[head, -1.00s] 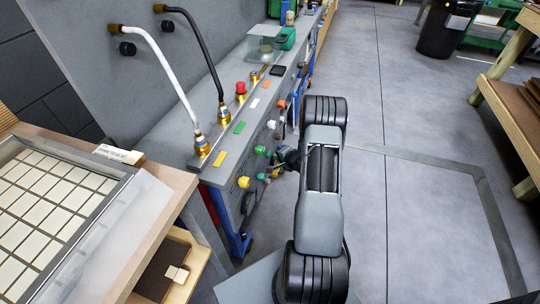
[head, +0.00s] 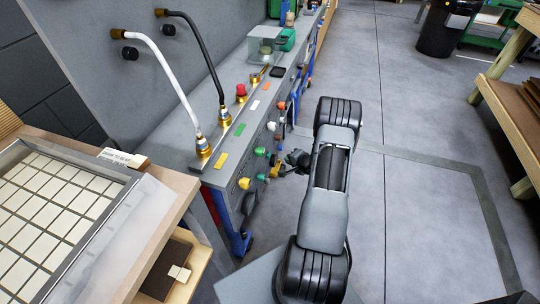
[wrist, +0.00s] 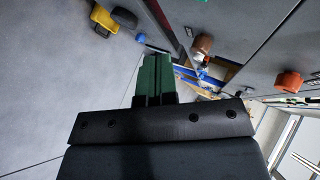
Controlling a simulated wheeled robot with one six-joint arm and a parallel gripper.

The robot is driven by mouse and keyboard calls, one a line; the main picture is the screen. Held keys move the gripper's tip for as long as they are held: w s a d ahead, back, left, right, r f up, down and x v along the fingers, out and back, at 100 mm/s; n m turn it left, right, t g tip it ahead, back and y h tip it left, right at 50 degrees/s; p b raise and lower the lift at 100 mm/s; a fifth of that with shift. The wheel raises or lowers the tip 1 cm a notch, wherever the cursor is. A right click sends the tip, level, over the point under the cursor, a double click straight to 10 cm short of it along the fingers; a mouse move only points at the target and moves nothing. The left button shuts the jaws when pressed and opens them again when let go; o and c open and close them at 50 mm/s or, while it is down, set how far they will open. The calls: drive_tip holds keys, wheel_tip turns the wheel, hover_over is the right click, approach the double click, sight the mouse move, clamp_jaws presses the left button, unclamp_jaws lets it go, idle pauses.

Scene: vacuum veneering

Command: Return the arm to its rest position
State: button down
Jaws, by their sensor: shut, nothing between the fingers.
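My gripper (wrist: 153,80) shows in the wrist view as two green fingers pressed together, with nothing between them. In the head view, my arm stands in the middle foreground, over the floor to the right of the grey bench (head: 228,185). Its dark wrist end is close to the bench's front panel of knobs; the fingertips cannot be made out there. The fingers appear apart from both.
The bench carries a white hose (head: 165,75), a black hose (head: 205,60) and a red button (head: 241,90). A tray of pale tiles (head: 118,200) is at left. A wooden rack (head: 510,120) and black bin (head: 447,30) stand at right. Floor between is clear.

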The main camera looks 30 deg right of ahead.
drive_tip(key=shift+s+d, duration=0.15)
drive_tip(key=shift+s, duration=0.05)
idle(0.6)
drive_tip(key=s+d+f+n+g+h, duration=0.3)
drive_tip(key=s+f+n+g, duration=0.15)
drive_tip(key=s, duration=0.25)
wheel_tip(320, 180, up, 9)
drive_tip(key=s+a+n+g+p, duration=0.2)
drive_tip(key=s+g+p, duration=0.1)
drive_tip(key=g, duration=0.1)
drive_tip(key=s+a+r+n+p, duration=0.3)
drive_tip(key=a+r+p, duration=0.3)
drive_tip(key=r, duration=0.9)
drive_tip(key=s+a+r+n+y+p, duration=0.1)
drive_tip(key=s+a+r+n+p, duration=0.2)
drive_tip(key=a+r, duration=0.9)
drive_tip(key=s+a+r+n+p, duration=0.2)
drive_tip(key=a+r+p, duration=0.7)
drive_tip(key=r, duration=1.1)
drive_tip(key=shift+s+a+r+n+y+p, duration=0.25)
drive_tip(key=shift+s+n+y+p, duration=0.1)
drive_tip(key=shift+s+n, duration=0.1)
